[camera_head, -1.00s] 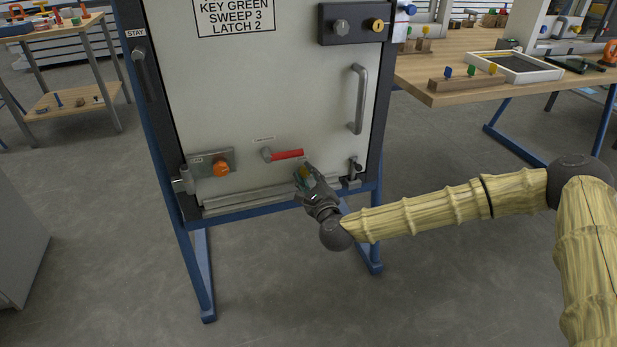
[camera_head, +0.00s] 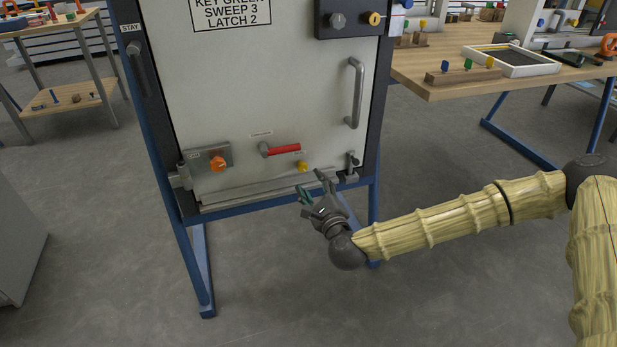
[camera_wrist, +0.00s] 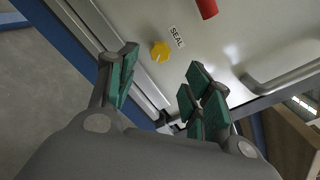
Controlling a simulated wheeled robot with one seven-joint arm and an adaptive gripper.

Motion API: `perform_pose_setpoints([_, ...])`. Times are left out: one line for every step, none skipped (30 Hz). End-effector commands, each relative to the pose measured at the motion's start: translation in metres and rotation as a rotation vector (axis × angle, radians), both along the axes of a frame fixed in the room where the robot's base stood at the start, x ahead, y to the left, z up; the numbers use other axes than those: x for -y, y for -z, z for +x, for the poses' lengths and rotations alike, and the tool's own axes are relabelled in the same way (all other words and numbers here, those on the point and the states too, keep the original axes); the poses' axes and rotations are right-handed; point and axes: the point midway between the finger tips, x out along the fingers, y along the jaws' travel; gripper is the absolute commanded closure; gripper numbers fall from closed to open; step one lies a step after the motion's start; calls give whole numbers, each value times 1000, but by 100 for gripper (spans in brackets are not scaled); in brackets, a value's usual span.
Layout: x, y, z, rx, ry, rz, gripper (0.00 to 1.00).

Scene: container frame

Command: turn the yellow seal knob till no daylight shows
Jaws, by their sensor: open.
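The yellow seal knob (camera_head: 302,166) sits low on the white door panel (camera_head: 262,90), just below a red-handled lever. It also shows in the wrist view (camera_wrist: 160,50), beside a label reading SEAL, with a pale mark on its face. My gripper (camera_head: 315,185) is open and empty in front of the panel's lower edge, apart from the knob and a little below it in the head view. In the wrist view the knob lies beyond the fingertips, between the two green-padded fingers. I cannot tell whether daylight shows at the door's edge.
The red lever (camera_head: 281,149) is close above the knob. An orange knob (camera_head: 218,163) is at the left, a grey latch (camera_head: 352,162) at the right, and a vertical handle (camera_head: 355,93) higher up. A wooden table (camera_head: 440,84) stands to the right. The floor in front is clear.

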Motion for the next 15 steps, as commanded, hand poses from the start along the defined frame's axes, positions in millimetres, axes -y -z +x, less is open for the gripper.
perform_pose_setpoints([3,0,-9,-2,-2,0,50])
perform_pose_setpoints([4,0,-13,-1,-2,0,50])
perform_pose_setpoints([6,0,-19,-1,-2,0,50])
perform_pose_setpoints([8,0,-23,-1,-1,0,50])
perform_pose_setpoints([9,0,-27,0,-1,-1,50])
perform_pose_setpoints([10,0,-31,-1,-1,0,50])
perform_pose_setpoints([11,0,-34,-1,-1,0,50])
perform_pose_setpoints([12,0,-36,-1,-1,0,50])
perform_pose_setpoints([13,0,-39,0,0,0,50])
perform_pose_setpoints([13,0,-41,0,0,0,50])
perform_pose_setpoints([14,0,-42,0,0,0,50])
perform_pose_setpoints([14,0,-44,-1,-1,0,50])
perform_pose_setpoints([14,0,-45,-1,-1,0,50])
perform_pose_setpoints([15,0,-45,-1,-1,0,50])
perform_pose_setpoints([15,0,-46,-1,-1,0,50])
